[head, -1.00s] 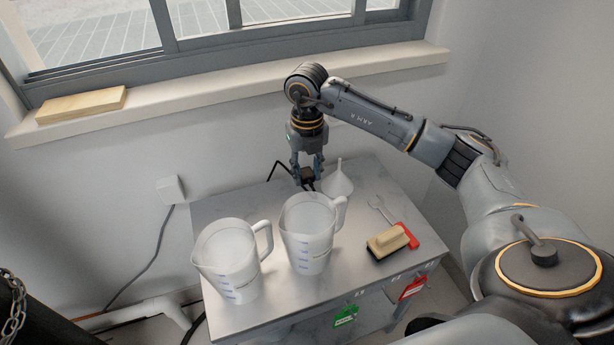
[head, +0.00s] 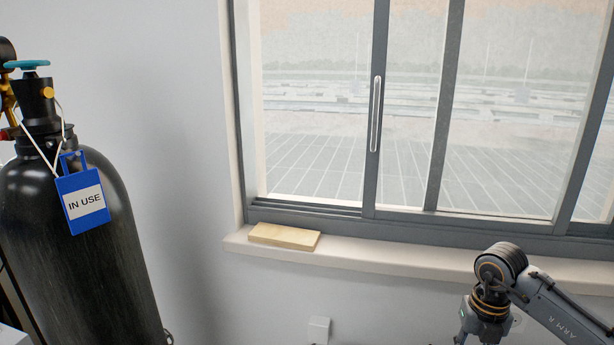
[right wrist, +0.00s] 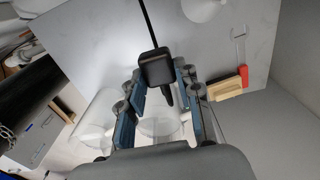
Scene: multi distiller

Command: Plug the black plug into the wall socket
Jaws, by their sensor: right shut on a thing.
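The black plug (right wrist: 155,67) sits between the fingertips of my right gripper (right wrist: 160,76) in the right wrist view, with its black cable running up and away from it. My right gripper is shut on the plug, above the grey table. In the head view only the wrist of my right arm shows at the lower right, and the fingertips and plug are below the frame. A small white box on the wall, which looks like the wall socket (head: 319,330), is at the bottom edge of the head view, left of my right arm. My left gripper is not in view.
A black gas cylinder (head: 75,235) with a blue "IN USE" tag stands at the left. A wooden block (head: 284,236) lies on the window sill (head: 400,259). In the right wrist view, clear jugs (right wrist: 98,115), a brush (right wrist: 225,88) and a white funnel (right wrist: 203,9) are around the gripper.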

